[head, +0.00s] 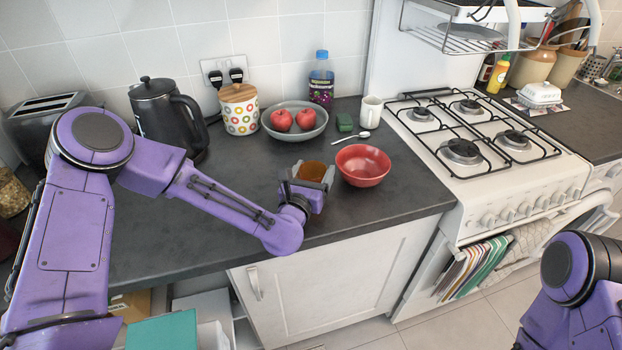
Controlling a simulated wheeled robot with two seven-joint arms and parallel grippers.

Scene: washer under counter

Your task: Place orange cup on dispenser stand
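An orange-brown cup (312,170) stands at the counter's front part, just left of a red bowl. My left gripper (313,175) reaches it from the front, with one finger on each side of the cup. The gripper body hides the cup's lower part. I cannot tell whether the fingers press on the cup or stand slightly apart from it. My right arm shows at the lower right, but its gripper is out of view. I cannot make out a dispenser stand in this view.
The red bowl (362,165) is close right of the cup. Behind are a fruit plate (294,135), a white mug (371,111), a spoon (350,138) and a bottle (321,80). A kettle (160,115) stands left. A gas stove (480,140) is right. Counter left of the cup is clear.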

